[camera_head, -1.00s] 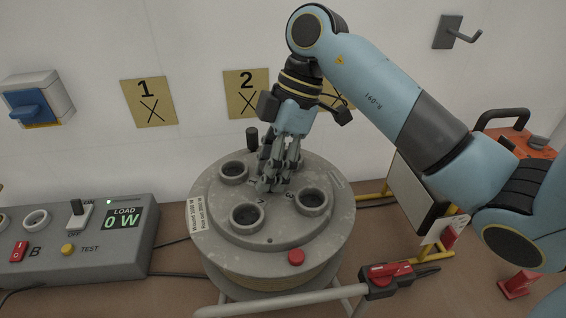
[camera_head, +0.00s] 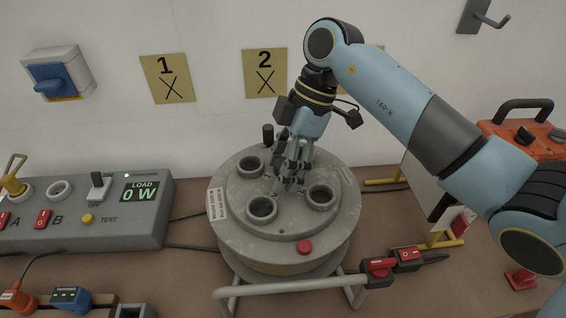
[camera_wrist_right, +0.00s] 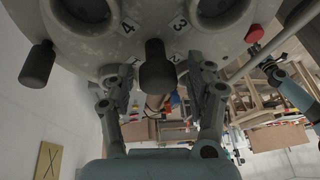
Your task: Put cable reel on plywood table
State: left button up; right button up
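The cable reel (camera_head: 240,233) is a round grey drum with several dark sockets, a red button and a tubular stand. It stands upright on the brown tabletop (camera_head: 190,278); I cannot tell if this is the plywood table. My right gripper (camera_head: 290,182) points down over the reel's top and hides its middle. In the right wrist view, its fingers (camera_wrist_right: 158,88) are apart on either side of a dark knob (camera_wrist_right: 156,68), with gaps visible. A blue and dark piece at the right of that view looks like my left gripper (camera_wrist_right: 275,68); its finger state is unclear.
A grey load panel (camera_head: 110,232) stands left of the reel, with plugs (camera_head: 70,298) in front of it. An orange case (camera_head: 530,138) is at the right. A red and black tool (camera_head: 408,255) lies by the stand. Numbered signs (camera_head: 167,78) hang on the wall.

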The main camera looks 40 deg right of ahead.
jog(key=b+v, duration=0.1)
jog(key=v, duration=1.1)
dwell(0.5)
